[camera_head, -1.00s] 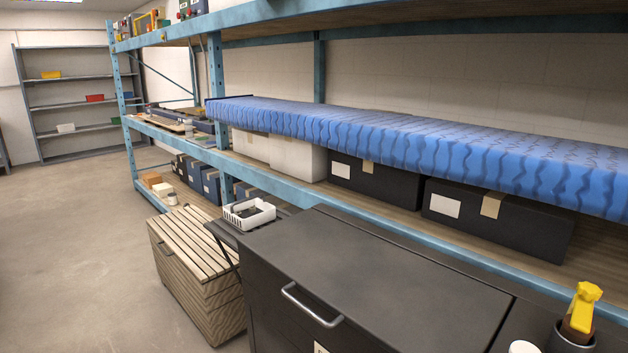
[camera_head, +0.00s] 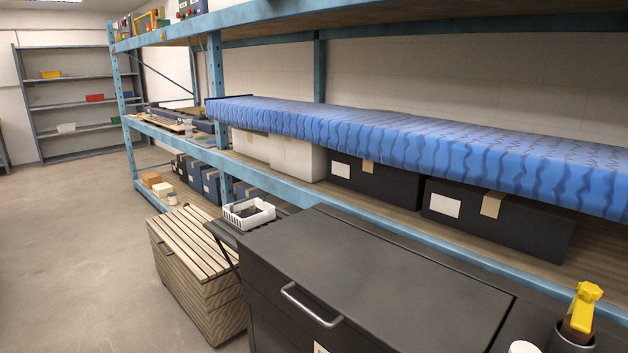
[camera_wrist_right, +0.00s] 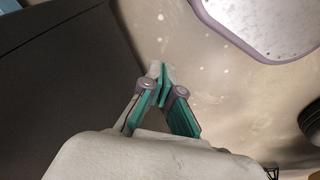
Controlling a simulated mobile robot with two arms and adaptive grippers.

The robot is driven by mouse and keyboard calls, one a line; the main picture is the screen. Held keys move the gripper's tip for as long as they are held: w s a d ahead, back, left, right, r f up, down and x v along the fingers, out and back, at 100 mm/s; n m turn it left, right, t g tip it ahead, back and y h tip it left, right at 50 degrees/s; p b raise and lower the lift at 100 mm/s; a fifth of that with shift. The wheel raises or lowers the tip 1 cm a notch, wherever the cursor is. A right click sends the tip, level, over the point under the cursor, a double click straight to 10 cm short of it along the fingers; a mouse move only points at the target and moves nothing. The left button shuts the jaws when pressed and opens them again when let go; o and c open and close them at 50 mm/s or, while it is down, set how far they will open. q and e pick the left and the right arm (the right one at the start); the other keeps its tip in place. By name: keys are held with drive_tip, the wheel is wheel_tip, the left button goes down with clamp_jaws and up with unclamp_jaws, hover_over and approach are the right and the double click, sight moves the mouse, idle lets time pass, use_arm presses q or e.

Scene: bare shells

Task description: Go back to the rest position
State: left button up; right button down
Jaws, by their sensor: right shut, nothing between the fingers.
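My right gripper (camera_wrist_right: 161,84) shows in the right wrist view, its green-padded fingers together at the tips with nothing between them. It hangs over the bare floor, beside a dark cabinet side at the left of that view. My left gripper is in neither view. The head view shows no part of my arms.
A dark cabinet (camera_head: 370,270) with a metal handle stands close in front. A slatted wooden chest (camera_head: 200,250) and a white basket (camera_head: 249,213) are left of it. Blue shelving (camera_head: 260,176) runs behind with black boxes. Open floor (camera_head: 70,250) lies at the left.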

drive_tip(key=s+d+f+g, duration=0.1)
drive_tip(key=s+d+f, duration=0.2)
drive_tip(key=s+f, duration=1.1)
drive_tip(key=shift+s, duration=0.85)
